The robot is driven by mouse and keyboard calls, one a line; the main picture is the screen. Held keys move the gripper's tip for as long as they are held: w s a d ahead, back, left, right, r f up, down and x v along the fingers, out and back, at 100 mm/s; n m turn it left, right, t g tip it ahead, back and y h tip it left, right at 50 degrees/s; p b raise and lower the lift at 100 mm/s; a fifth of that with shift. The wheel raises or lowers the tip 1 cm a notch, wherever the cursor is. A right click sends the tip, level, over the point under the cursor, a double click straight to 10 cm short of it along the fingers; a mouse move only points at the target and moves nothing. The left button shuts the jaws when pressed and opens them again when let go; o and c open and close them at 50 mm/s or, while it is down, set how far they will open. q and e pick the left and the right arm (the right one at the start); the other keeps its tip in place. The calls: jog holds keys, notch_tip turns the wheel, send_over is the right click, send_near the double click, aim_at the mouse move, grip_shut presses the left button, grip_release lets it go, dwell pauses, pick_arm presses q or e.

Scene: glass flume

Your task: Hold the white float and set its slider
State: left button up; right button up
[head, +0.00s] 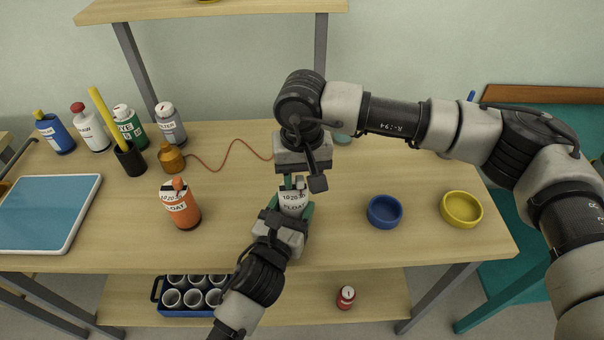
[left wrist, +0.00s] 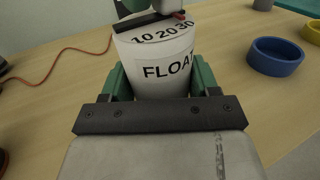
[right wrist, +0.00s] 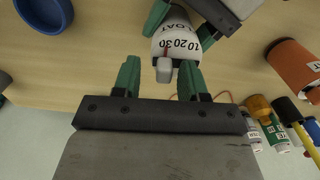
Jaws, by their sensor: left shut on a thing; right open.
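The white float (head: 293,203) stands upright on the table, with a 10 20 30 scale above the word FLOAT. My left gripper (head: 283,215) is shut on its sides; in the left wrist view the green fingers clasp the float (left wrist: 160,62). My right gripper (head: 303,184) is above the float's top, fingers apart. In the right wrist view, the pale grey slider knob (right wrist: 165,70) sits in front of the gap between the open right fingers (right wrist: 158,80), apparently untouched. A red mark (right wrist: 166,52) shows beside the scale; its exact reading is unclear.
An orange float (head: 181,205) stands left of the white one. Blue (head: 384,211) and yellow (head: 461,209) bowls sit to the right. Several bottles, a black cup (head: 130,160) and a blue-topped tray (head: 45,213) are at left. A red cord (head: 228,150) lies behind.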

aim_at(302, 177)
notch_tip(302, 177, up, 12)
dwell(0.4)
jog(key=shift+f, duration=0.1)
pick_arm(q)
jog(key=o, duration=1.1)
